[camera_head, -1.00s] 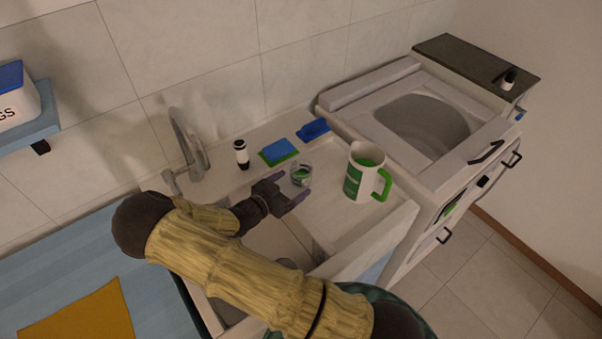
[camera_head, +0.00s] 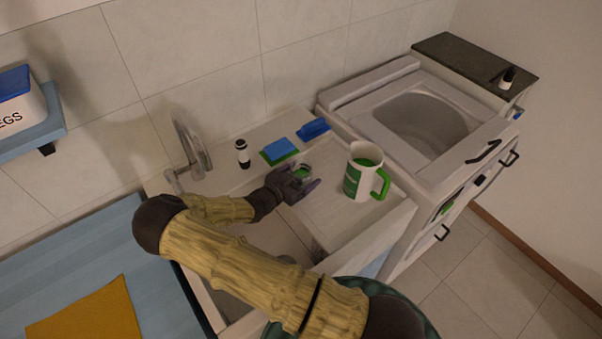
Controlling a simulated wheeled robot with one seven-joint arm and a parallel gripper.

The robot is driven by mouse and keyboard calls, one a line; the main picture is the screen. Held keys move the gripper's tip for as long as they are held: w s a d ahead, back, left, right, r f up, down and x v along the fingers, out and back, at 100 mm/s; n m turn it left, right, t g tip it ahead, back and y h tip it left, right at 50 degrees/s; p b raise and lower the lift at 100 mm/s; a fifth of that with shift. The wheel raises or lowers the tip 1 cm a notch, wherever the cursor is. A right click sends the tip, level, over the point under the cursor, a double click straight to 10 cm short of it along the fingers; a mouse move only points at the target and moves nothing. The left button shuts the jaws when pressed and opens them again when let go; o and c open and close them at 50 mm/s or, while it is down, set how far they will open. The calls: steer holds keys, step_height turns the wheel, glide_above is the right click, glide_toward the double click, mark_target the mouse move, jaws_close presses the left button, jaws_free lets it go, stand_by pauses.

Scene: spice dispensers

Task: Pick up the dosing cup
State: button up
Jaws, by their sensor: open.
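The dosing cup appears to be the small clear cup with green in it (camera_head: 303,171), standing on the white drainboard of the sink unit. My gripper (camera_head: 304,182) is open at the cup's near side, with its fingers close around the lower part of the cup. The fingers hide part of the cup, and I cannot tell whether they touch it.
A white mug with a green handle (camera_head: 357,178) stands just right of the cup. The faucet (camera_head: 190,145) is at left.

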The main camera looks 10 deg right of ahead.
steer(key=shift+c, duration=0.4)
steer(key=c, duration=1.1)
steer(key=shift+r, duration=0.25)
steer(key=shift+r+b, duration=0.85)
steer(key=shift+r, duration=3.95)
